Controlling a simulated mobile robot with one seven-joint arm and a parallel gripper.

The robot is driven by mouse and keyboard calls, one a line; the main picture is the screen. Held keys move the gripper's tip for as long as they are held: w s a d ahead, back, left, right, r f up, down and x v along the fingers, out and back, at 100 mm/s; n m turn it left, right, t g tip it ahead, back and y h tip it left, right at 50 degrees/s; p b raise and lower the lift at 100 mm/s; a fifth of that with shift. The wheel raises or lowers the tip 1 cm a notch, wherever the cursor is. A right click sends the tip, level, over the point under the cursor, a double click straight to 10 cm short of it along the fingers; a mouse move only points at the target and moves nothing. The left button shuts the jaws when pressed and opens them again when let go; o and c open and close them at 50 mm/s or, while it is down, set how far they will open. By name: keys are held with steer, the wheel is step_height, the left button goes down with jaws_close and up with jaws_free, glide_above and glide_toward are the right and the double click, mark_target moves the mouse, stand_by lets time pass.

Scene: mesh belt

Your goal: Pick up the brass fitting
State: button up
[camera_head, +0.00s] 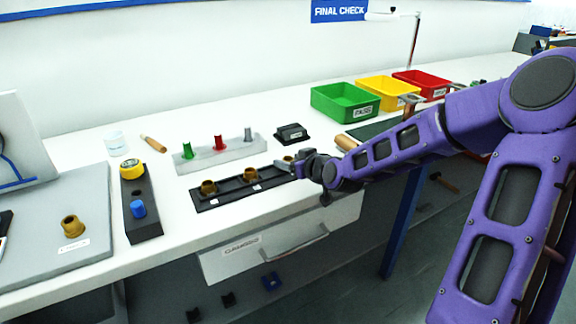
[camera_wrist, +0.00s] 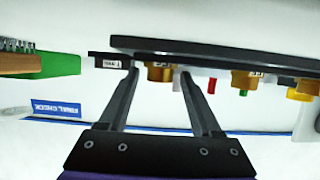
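A long black tray (camera_head: 225,193) on the white bench holds brass fittings in a row. One brass fitting (camera_head: 208,187) stands at its left end, another (camera_head: 250,174) near the middle, and a third (camera_head: 288,158) at the right end, close to my gripper (camera_head: 303,163). A separate brass fitting (camera_head: 72,225) stands on a grey board at the far left. In the upside-down wrist view, my gripper (camera_wrist: 160,74) is open. A brass fitting (camera_wrist: 160,73) appears between its fingertips, with a gap on each side; I cannot tell how near it is in depth.
A rack with green, red and grey pegs (camera_head: 220,155) stands behind the tray. A small black box (camera_head: 291,133) is behind my gripper. Green (camera_head: 344,104), yellow (camera_head: 386,92) and red (camera_head: 421,84) bins line the back. A black block (camera_head: 142,208) lies left of the tray.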

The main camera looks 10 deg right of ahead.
jaws_close()
